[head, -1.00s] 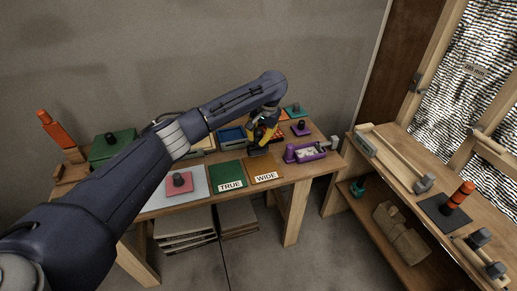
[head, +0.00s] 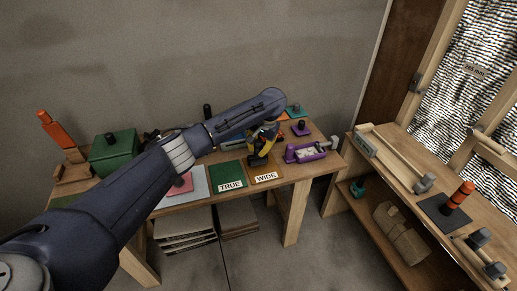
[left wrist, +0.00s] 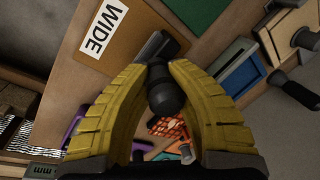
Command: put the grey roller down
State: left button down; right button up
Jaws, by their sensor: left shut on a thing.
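My left gripper (head: 260,150) is over the back part of the brown mat labelled WIDE (head: 267,176). Its yellow fingers (left wrist: 160,70) are closed around the dark round handle of the grey roller (left wrist: 164,94). The roller's dark lower part (left wrist: 172,46) points toward the WIDE mat (left wrist: 128,35) in the left wrist view. In the head view the roller (head: 257,161) shows as a small dark shape under the fingers. I cannot tell whether it touches the mat. My right gripper is not in view.
A green mat labelled TRUE (head: 226,176) lies left of the WIDE mat. A purple tray (head: 305,153) stands close on the right. A blue tray (left wrist: 238,67) lies behind the mats. A green box (head: 112,155) stands at the table's left.

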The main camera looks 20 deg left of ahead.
pick_arm(q)
jog(key=c, duration=1.3)
grip_release()
